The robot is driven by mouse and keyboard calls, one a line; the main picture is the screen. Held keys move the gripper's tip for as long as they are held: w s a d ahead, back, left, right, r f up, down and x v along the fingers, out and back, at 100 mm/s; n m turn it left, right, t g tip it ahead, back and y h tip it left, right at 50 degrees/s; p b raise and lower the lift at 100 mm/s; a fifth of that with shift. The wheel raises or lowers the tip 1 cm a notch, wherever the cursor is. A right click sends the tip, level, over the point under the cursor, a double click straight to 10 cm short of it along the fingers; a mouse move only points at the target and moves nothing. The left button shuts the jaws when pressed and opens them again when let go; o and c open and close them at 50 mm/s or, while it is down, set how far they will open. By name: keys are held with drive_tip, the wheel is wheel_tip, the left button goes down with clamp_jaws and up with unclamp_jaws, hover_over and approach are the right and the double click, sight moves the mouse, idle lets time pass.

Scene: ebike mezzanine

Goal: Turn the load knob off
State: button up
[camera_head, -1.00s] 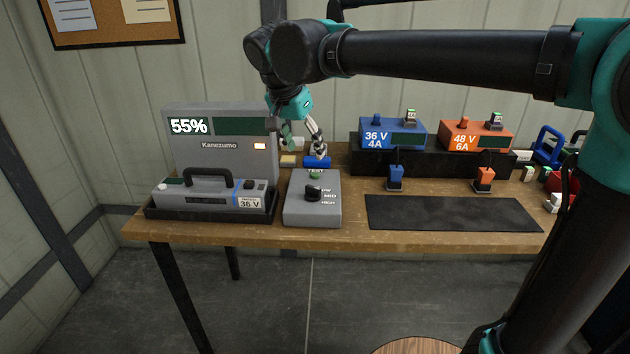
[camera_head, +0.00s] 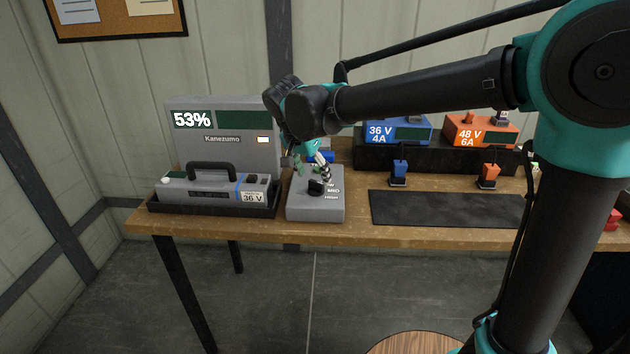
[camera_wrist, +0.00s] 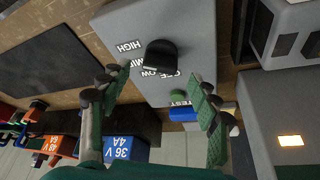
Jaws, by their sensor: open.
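The load knob (camera_head: 316,188) is a black knob on top of a grey box (camera_head: 315,208) at the front of the bench, with position labels beside it. In the wrist view the knob (camera_wrist: 161,56) is upside down, among labels HIGH, MID, LOW and OFF, and its pointer side cannot be told for sure. The green TEST button (camera_wrist: 180,100) is near it. My gripper (camera_head: 313,171) is over the back of the box, behind the knob. In the wrist view its green-padded fingers (camera_wrist: 158,98) are spread apart and empty, with the knob beyond and between them.
A grey Kanezumo tester (camera_head: 222,150) reading 53% stands left, with a 36 V battery (camera_head: 212,190) in a black tray before it. Blue (camera_head: 397,131) and orange (camera_head: 480,131) chargers stand right. A dark mat (camera_head: 446,208) lies clear in front of them.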

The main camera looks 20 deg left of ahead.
sight(316, 182)
drive_tip(key=shift+x, duration=1.65)
drive_tip(key=c, duration=1.2)
